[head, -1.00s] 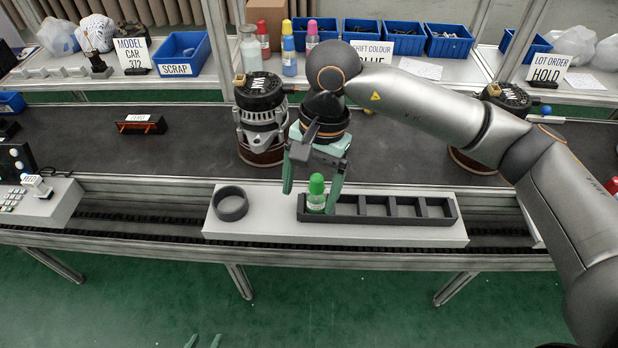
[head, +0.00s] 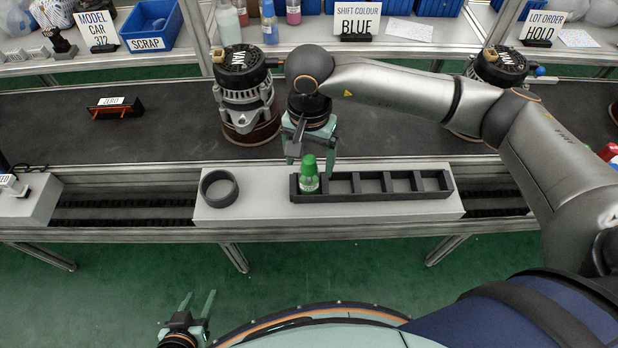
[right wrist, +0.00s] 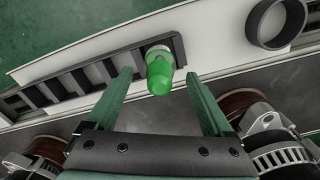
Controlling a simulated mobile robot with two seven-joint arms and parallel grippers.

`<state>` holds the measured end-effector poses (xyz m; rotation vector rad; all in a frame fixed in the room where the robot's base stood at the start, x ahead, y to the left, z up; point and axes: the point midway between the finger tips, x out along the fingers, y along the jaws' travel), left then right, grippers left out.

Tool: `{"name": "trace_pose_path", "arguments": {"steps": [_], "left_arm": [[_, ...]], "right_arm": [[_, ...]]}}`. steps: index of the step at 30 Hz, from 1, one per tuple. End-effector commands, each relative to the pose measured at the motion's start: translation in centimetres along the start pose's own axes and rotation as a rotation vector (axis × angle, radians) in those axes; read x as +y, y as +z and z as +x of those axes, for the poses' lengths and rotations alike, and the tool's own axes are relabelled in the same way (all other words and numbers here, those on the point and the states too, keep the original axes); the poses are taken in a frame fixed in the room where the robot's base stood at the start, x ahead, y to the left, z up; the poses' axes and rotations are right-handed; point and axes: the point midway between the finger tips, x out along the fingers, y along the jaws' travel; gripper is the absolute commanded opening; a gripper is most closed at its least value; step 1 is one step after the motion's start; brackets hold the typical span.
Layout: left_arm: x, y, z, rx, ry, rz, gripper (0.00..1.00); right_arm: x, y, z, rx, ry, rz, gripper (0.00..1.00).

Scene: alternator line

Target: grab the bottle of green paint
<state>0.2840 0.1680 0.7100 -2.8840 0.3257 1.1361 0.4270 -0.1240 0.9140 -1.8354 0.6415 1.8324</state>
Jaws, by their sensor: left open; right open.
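The bottle of green paint (head: 309,176) stands upright in the leftmost compartment of a dark rack (head: 420,194) in the head view. In the right wrist view the green cap (right wrist: 160,76) shows between the finger ends. My right gripper (head: 312,160) is open just behind and above the bottle, its two fingers spread to either side; I see no contact. The right wrist view shows the same open fingers (right wrist: 160,82). My left gripper (head: 199,304) is open and empty, low over the green floor.
The other rack compartments look empty. A dark ring (head: 219,188) lies on the same light block (head: 250,210). Alternators (head: 246,95) stand on the belt (head: 170,130) behind. A sign (head: 357,20) reads SHIFT COLOUR BLUE, near a blue bottle (head: 269,22) on the shelf.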

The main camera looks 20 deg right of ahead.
Motion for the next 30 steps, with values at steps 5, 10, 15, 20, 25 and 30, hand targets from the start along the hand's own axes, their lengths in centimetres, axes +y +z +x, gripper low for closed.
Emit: {"name": "trace_pose_path", "arguments": {"steps": [5,10,15,20,25,30], "left_arm": [[0.0,-0.8,-0.5,0.004,0.000,0.001,0.50],[0.0,-0.8,-0.5,0.005,0.000,0.000,0.50],[0.0,-0.8,-0.5,0.005,0.000,0.000,0.50],[0.0,-0.8,-0.5,0.005,0.000,0.001,0.50],[0.0,-0.9,-0.5,0.005,0.000,0.001,0.50],[0.0,-0.9,-0.5,0.006,0.000,0.000,0.50]], "right_arm": [[0.2,0.5,2.7,-0.004,0.002,0.002,0.86],[0.1,0.5,3.8,-0.002,0.000,0.000,0.86],[0.1,0.5,3.8,-0.001,-0.001,0.000,0.86],[0.1,0.5,3.8,-0.002,-0.001,0.000,0.70],[0.1,0.5,3.8,-0.002,-0.001,0.000,0.51],[0.1,0.5,3.8,-0.002,-0.001,0.000,0.32]]}}
